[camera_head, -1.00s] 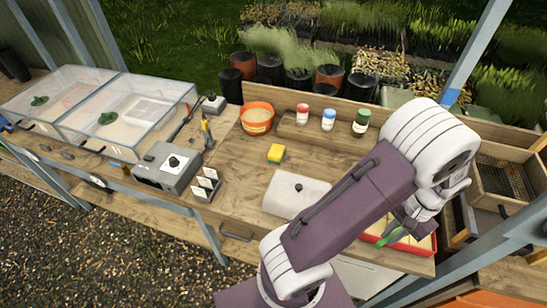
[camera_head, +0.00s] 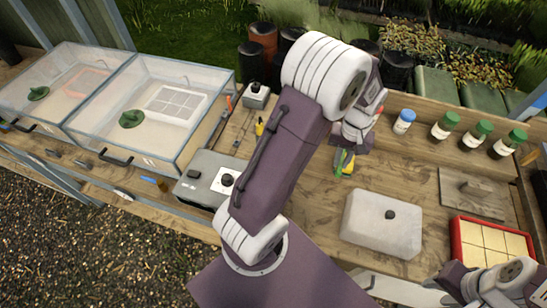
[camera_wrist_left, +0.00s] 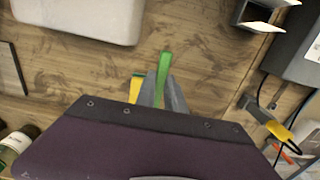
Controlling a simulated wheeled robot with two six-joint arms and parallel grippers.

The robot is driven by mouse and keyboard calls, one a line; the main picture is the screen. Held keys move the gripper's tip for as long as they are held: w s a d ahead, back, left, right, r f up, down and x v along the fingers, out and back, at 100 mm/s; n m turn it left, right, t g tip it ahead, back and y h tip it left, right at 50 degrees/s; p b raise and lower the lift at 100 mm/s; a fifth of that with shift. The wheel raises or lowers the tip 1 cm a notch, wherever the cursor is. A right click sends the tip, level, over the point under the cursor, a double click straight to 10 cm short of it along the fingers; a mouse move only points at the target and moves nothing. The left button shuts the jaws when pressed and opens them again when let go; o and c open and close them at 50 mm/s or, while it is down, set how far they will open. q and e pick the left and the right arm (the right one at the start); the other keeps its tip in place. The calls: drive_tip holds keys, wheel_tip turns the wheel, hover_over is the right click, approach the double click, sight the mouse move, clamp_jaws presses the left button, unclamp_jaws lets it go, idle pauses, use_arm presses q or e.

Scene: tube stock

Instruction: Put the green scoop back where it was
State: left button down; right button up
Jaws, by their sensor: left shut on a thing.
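In the left wrist view, the scoop's green handle (camera_wrist_left: 164,66) sticks out beyond the grey fingers (camera_wrist_left: 163,93); the rest of the scoop is hidden. A yellow and green sponge (camera_wrist_left: 135,88) lies close beside the fingers there, partly covered. In the head view the sponge (camera_head: 349,165) shows just beside the scoop. My right gripper (camera_head: 505,284) is at the lower right corner, its fingers not clearly visible.
The pale lidded box (camera_head: 380,224) and a red tray (camera_head: 457,240) of square cells stand to the right. Capped bottles (camera_head: 444,126) line the back. A grey control box (camera_head: 206,178) and clear propagator boxes (camera_head: 150,110) are left. Bare bench lies right of my left gripper.

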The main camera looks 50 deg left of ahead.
use_arm(q)
drive_tip(key=shift+a+f, duration=0.25)
drive_tip(key=shift+f, duration=0.05)
drive_tip(key=shift+d+r, duration=0.1)
drive_tip(key=shift+d, duration=0.15)
drive_tip(key=shift+s, duration=0.1)
drive_tip(key=s+a+f, duration=0.2)
drive_tip(key=a, duration=0.1)
drive_tip(key=s+a+f, duration=0.2)
drive_tip(key=a, duration=0.1)
drive_tip(key=s+a+f, duration=0.2)
drive_tip(key=a, duration=0.1)
drive_tip(key=shift+a+f, duration=0.15)
drive_tip(key=shift+f, duration=0.45)
wheel_tip(320, 180, down, 3)
drive_tip(key=shift+s+r, duration=0.1)
drive_tip(key=shift+f, duration=0.5)
use_arm(e)
drive_tip(key=shift+w+d+f, duration=0.1)
drive_tip(key=shift+d, duration=0.3)
